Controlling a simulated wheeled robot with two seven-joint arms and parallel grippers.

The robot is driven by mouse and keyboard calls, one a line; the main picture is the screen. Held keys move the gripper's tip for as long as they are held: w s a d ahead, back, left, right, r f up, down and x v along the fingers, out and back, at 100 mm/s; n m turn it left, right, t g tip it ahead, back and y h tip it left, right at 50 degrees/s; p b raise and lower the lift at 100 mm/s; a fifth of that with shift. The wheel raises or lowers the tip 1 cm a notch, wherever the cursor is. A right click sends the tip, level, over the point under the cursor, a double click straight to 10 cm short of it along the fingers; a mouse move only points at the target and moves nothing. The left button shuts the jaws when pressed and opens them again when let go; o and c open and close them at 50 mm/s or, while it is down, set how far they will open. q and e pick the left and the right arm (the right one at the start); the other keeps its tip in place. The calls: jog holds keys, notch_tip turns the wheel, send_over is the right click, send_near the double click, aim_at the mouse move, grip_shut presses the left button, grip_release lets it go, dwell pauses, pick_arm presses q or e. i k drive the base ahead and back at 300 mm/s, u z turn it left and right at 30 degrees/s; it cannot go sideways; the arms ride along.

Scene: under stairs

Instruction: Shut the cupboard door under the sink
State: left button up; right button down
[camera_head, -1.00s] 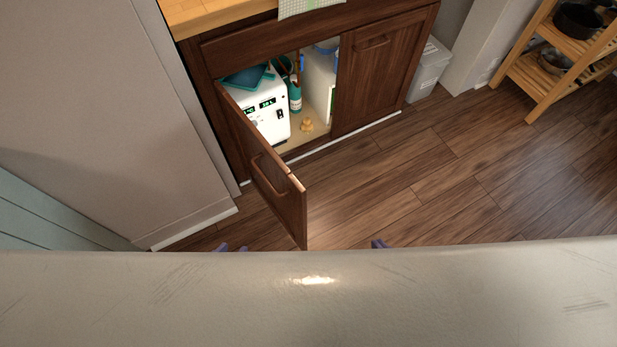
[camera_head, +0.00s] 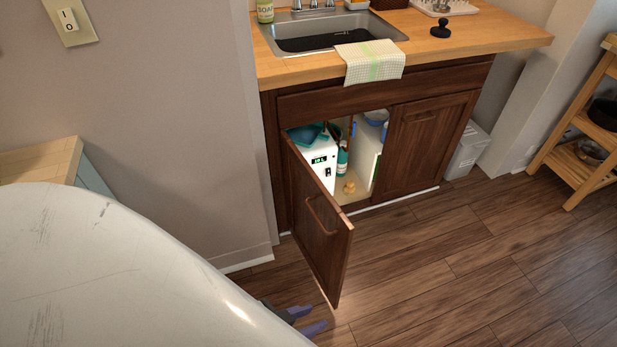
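The left cupboard door (camera_head: 318,222) under the sink (camera_head: 330,33) stands open, swung out toward me, with a bar handle (camera_head: 319,214) on its outer face. Inside the cupboard show a white box with a green display (camera_head: 321,163), a teal bottle (camera_head: 342,158) and a small yellow object (camera_head: 349,187). The right cupboard door (camera_head: 425,146) is shut. My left gripper (camera_head: 308,318) shows low in the picture, just below the open door's lower corner. Its two purple-grey fingers are apart with nothing between them. My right gripper is not in view.
A wall and a corner stand left of the cupboard. A grey bin (camera_head: 467,151) stands right of it, and a wooden shelf (camera_head: 577,160) at far right. The wooden floor (camera_head: 440,270) in front is clear.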

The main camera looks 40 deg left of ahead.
aim_at(307, 231)
jog(key=k, duration=0.4)
jog(key=u, duration=1.25)
jog(key=i, duration=0.5)
jog(key=z, duration=0.05)
